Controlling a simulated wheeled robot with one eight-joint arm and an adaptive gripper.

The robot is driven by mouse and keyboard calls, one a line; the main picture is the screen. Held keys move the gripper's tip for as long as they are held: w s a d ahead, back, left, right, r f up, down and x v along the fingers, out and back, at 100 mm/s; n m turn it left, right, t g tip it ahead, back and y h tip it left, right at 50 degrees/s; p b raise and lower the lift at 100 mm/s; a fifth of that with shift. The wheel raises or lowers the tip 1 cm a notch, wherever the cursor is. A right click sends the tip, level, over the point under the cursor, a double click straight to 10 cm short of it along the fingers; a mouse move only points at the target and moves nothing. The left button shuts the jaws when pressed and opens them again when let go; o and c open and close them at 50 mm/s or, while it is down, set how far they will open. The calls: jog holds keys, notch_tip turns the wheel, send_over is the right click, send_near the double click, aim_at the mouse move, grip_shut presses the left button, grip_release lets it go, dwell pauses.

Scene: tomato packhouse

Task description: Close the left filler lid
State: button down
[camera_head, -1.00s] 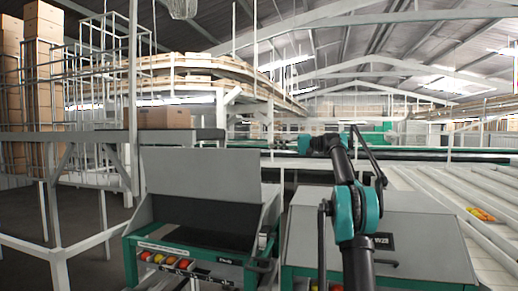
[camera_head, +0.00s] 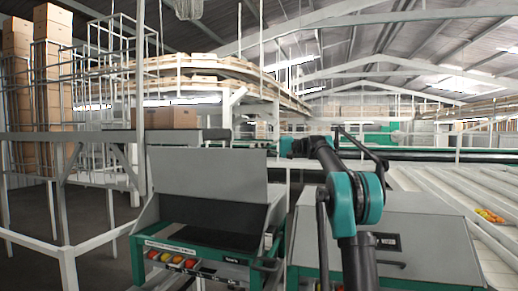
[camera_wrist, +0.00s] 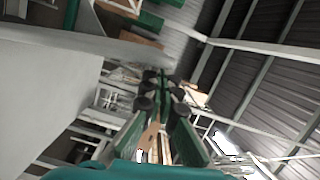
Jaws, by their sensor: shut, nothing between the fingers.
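The left filler (camera_head: 200,240) has its grey lid (camera_head: 208,172) raised, standing nearly upright at the back of its dark open hopper. In the wrist view a large pale grey surface at the left looks like this lid (camera_wrist: 45,95), close beside my gripper. My gripper (camera_wrist: 161,78) is shut and empty, its dark fingers pointing away from the wrist camera. In the head view my arm reaches up and back over the right filler, and the fingers cannot be made out. I cannot tell whether my gripper touches the lid.
The right filler (camera_head: 430,240) has its lid down, and my arm stands in front of it. A railing (camera_head: 68,265) runs at the left. A brown box (camera_head: 170,118) sits behind the left lid.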

jog(key=shift+s, duration=0.2)
dwell(0.3)
jog(key=shift+s+a, duration=0.2)
jog(key=shift+s, duration=0.15)
jog(key=s+a+f+n+t+h, duration=0.1)
jog(key=s+a+f+n, duration=0.2)
jog(key=s+f+n, duration=0.35)
jog(key=s+a+f+n+t+h, duration=0.1)
jog(key=s+a+f+n+h, duration=0.2)
jog(key=s, duration=0.7)
notch_tip(320, 180, down, 23)
jog(key=s+n+t, duration=0.1)
jog(key=n+t, duration=0.1)
jog(key=n, duration=0.5)
jog(key=shift+s+a+t, duration=0.3)
jog(key=shift+t, duration=0.1)
